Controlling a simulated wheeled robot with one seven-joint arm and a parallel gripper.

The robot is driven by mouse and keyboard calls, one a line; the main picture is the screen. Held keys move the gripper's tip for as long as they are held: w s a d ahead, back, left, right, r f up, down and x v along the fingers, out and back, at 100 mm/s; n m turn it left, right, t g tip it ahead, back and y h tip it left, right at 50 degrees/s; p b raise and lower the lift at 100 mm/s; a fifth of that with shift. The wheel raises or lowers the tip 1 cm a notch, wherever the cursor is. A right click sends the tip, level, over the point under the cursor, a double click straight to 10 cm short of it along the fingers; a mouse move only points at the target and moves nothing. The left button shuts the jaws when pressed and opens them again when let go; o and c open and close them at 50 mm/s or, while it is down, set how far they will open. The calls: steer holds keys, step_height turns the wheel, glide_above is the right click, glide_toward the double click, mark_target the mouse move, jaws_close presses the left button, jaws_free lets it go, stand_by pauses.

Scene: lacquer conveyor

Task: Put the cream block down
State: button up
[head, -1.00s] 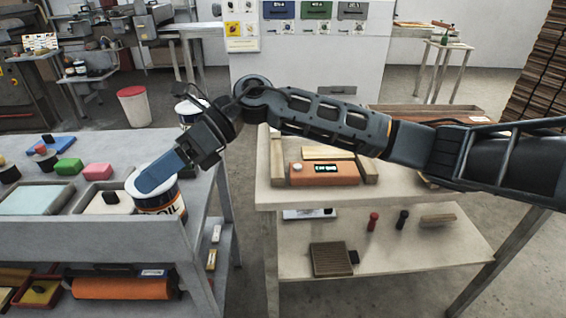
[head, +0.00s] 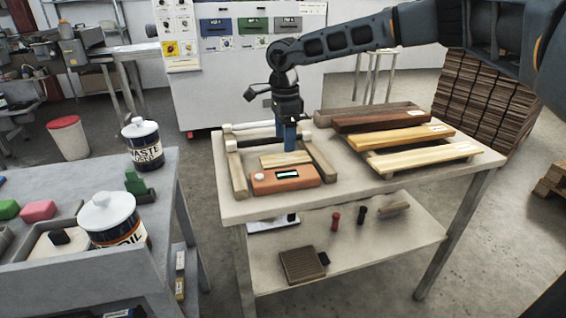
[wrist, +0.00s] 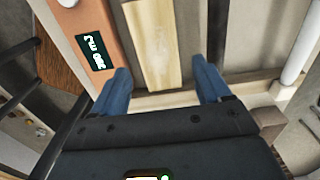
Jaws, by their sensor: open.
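The cream block (head: 287,160) is a pale, wood-grained bar lying on the right table, just behind an orange device with a small display (head: 287,178). It also shows in the wrist view (wrist: 152,35), with its near end between my fingertips. My gripper (head: 290,149) points down over the block's far side and is open. In the wrist view its two blue fingers (wrist: 161,70) stand apart, with a gap on each side of the block. I cannot tell how far the fingertips are above the block. No object is held.
Wooden rails (head: 238,172) flank the block on the table (head: 370,190). Several planks (head: 400,138) lie to the right. A grey bench (head: 165,185) on the left bears an oil tin (head: 113,222) and a waste tin (head: 144,147). A floor gap separates bench and table.

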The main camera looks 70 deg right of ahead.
mark_target(286, 159)
steer(key=shift+s+a+f+p, duration=0.1)
steer(key=shift+f+p, duration=0.1)
steer(key=shift+f, duration=1.35)
steer(key=shift+s+f+p, duration=0.1)
steer(key=shift+f+p, duration=0.05)
steer(key=shift+f, duration=1.35)
steer(key=c, duration=1)
steer(key=shift+r, duration=0.15)
step_height(286, 159, up, 4)
steer(key=shift+f, duration=0.1)
steer(key=s+d+r, duration=0.1)
steer(key=s+r, duration=0.1)
steer(key=s, duration=0.1)
steer(key=s+d+r+b, duration=0.1)
steer(key=s+d+r, duration=0.1)
steer(key=s, duration=0.2)
steer(key=s+d+r, duration=0.2)
steer(key=s+r, duration=0.1)
steer(key=shift+s, duration=0.25)
